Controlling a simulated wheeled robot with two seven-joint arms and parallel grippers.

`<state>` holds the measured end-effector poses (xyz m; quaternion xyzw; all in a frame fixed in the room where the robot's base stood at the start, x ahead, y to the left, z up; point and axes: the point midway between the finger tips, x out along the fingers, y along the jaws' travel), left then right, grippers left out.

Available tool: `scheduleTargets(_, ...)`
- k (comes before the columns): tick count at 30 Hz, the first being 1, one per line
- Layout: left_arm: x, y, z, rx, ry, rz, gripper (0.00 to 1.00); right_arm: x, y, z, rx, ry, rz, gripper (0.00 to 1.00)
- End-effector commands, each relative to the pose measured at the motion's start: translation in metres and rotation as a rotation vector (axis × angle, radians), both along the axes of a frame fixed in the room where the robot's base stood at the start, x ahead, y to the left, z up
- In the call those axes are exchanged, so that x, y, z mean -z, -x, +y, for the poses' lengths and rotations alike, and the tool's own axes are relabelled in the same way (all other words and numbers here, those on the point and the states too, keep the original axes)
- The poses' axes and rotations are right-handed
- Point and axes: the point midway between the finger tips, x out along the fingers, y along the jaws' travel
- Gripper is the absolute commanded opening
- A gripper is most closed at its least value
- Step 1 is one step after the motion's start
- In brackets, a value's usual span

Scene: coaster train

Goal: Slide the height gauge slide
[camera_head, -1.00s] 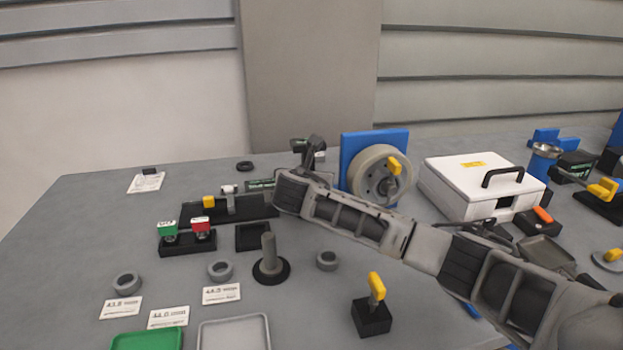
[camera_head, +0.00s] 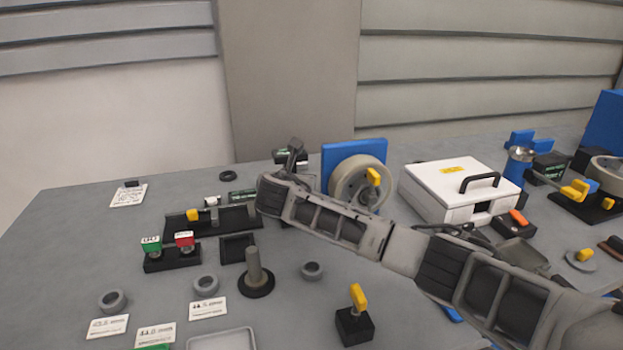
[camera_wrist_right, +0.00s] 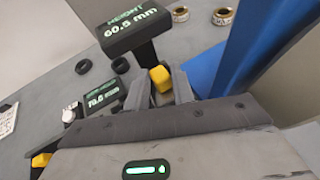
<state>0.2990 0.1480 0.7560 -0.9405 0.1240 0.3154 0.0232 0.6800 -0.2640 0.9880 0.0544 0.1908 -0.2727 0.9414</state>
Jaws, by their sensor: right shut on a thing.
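The height gauge shows in the right wrist view with a black display (camera_wrist_right: 133,30) reading 60.5 mm on a dark post. Its yellow slide knob (camera_wrist_right: 160,79) sits between the fingertips of my right gripper (camera_wrist_right: 165,90), which is shut on it. In the head view my right arm reaches in from the right, and the right gripper (camera_head: 293,155) is at the gauge beside the blue board. The gauge's display (camera_head: 281,157) shows there only in part; the knob and post are hidden by my arm. My left gripper is not in view.
A blue board with a grey wheel (camera_head: 345,184) stands right of the gauge, close to my gripper. Left of it are a second display (camera_wrist_right: 101,97) and a black rail with a yellow knob (camera_head: 194,215). A white box (camera_head: 430,190) stands further right.

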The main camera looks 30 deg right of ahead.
Motion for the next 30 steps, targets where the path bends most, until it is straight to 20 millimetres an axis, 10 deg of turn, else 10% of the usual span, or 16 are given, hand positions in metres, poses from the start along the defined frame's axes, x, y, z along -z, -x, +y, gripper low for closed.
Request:
scheduleTargets(7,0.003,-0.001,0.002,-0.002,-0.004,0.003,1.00,-0.005,-0.002,0.001,0.000,0.002,-0.009,0.00)
scheduleTargets(8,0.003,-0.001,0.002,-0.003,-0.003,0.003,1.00,-0.005,-0.002,0.000,0.000,0.003,-0.010,0.33)
scheduleTargets(9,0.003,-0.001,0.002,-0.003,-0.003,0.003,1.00,-0.005,-0.002,0.000,0.000,0.003,-0.010,0.44)
scheduleTargets(22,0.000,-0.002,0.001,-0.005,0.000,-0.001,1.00,-0.006,0.006,0.004,0.001,0.002,-0.007,0.44)
scheduleTargets(30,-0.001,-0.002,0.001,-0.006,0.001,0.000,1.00,-0.027,0.048,0.031,-0.003,0.001,-0.009,0.44)
